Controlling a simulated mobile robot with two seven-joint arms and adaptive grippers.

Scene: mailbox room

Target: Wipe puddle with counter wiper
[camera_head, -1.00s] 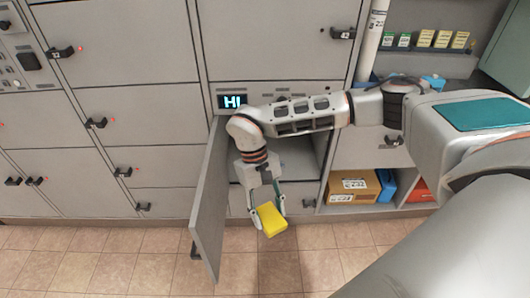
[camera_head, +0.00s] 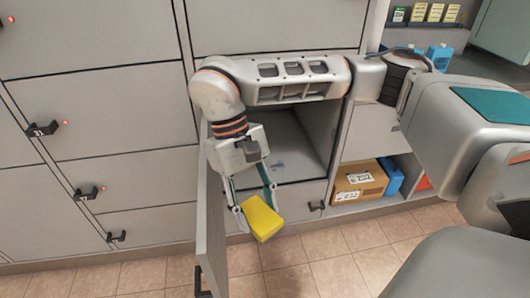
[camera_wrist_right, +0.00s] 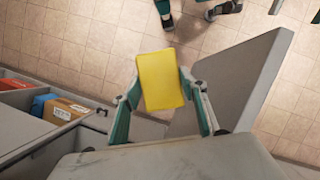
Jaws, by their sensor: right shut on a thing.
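The counter wiper is a yellow block (camera_head: 262,220), held tilted at the lower centre of the head view. My right gripper (camera_head: 256,204) is shut on it, in front of an open locker compartment (camera_head: 296,140). In the right wrist view the wiper (camera_wrist_right: 160,78) sits between the two fingers of the right gripper (camera_wrist_right: 161,92). A small bluish patch, perhaps the puddle (camera_head: 279,166), shows on the compartment floor behind the gripper. My arm hides part of that compartment. My left gripper is not in view.
The open locker door (camera_head: 211,225) stands out just left of the gripper. A cardboard box (camera_head: 358,182) and a blue box (camera_head: 391,177) lie on a low shelf to the right. Closed lockers fill the left. The tiled floor (camera_head: 330,262) below is clear.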

